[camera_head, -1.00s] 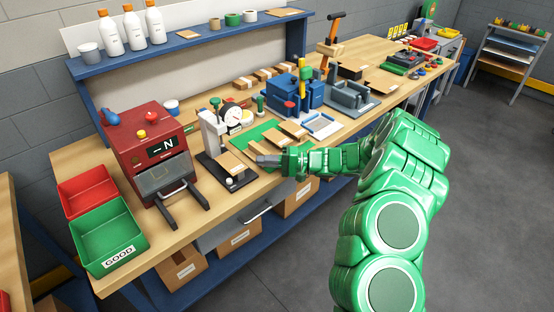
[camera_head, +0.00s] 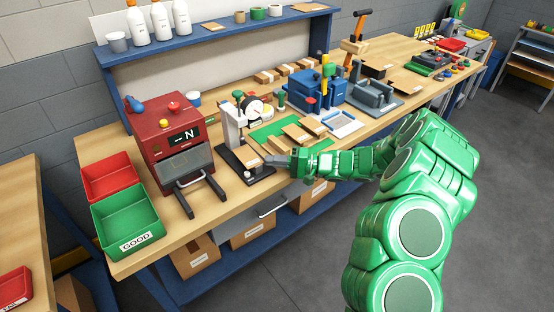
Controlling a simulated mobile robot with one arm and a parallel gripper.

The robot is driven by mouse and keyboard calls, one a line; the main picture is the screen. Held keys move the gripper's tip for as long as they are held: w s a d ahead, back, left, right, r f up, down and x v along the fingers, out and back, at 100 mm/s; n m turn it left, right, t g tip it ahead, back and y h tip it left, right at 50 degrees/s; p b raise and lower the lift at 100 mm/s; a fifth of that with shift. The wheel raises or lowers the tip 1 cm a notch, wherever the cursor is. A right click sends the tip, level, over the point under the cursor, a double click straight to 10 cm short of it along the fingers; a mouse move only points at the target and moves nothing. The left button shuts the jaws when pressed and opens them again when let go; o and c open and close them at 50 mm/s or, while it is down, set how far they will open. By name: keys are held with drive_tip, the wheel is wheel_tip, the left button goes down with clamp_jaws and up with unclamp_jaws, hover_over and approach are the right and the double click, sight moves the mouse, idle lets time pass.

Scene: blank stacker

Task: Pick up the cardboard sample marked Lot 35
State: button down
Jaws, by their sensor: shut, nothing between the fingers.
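My gripper (camera_head: 274,160) is shut and empty at the front of the bench, close to the thickness gauge. Flat brown cardboard samples lie around it: one sample (camera_head: 246,154) on the black base of the gauge (camera_head: 232,130), just left of my fingers, and others (camera_head: 297,132) (camera_head: 312,126) on or beside the green mat (camera_head: 268,136), behind and right of my gripper. Lot markings are too small to read, so I cannot tell which sample is Lot 35. I cannot tell whether my fingertips touch anything.
A red tester marked N (camera_head: 170,140) stands left, with a red bin (camera_head: 108,178) and a green GOOD bin (camera_head: 126,220) beside it. A blue machine (camera_head: 322,90) and grey fixture (camera_head: 372,97) stand to the right. Boxes (camera_head: 196,257) sit on the lower shelf.

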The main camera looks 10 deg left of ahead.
drive_tip(key=shift+s+a, duration=0.3)
drive_tip(key=shift+a, duration=0.05)
